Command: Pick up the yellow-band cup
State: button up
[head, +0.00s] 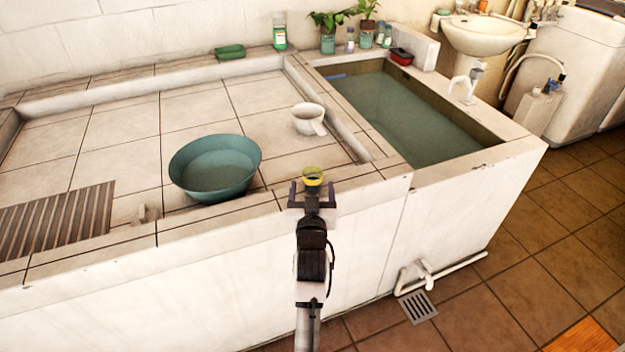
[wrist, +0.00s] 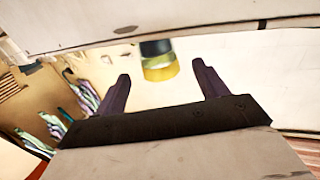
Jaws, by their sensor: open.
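The yellow-band cup (head: 313,176) shows in the head view at the front ledge of the washing area, its yellow rim just above my gripper (head: 313,188). The gripper hides its lower part in that view. In the wrist view the cup (wrist: 158,63) has a yellow band and a dark part, and lies between the lines of the two fingers, near their tips. My gripper (wrist: 161,71) is open, with a gap visible on both sides of the cup. I cannot tell how far the cup reaches between the fingers.
A teal basin (head: 215,168) stands left of the gripper on the tiled floor of the trough. A white dipper (head: 309,120) is behind the cup. A water-filled tank (head: 410,110) is at the right. The front ledge (head: 200,222) and its wall border my arm.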

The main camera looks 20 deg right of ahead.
aim_at(313, 183)
jog(key=p+x, duration=0.2)
jog(key=x, duration=0.2)
jog(key=shift+w+d+r, duration=0.1)
jog(key=shift+w, duration=0.05)
jog(key=shift+w+d, duration=0.15)
jog(key=shift+w, duration=0.25)
jog(key=c, duration=1.2)
jog(key=shift+o, duration=0.2)
notch_tip(313, 183, up, 20)
jog(key=b, duration=0.2)
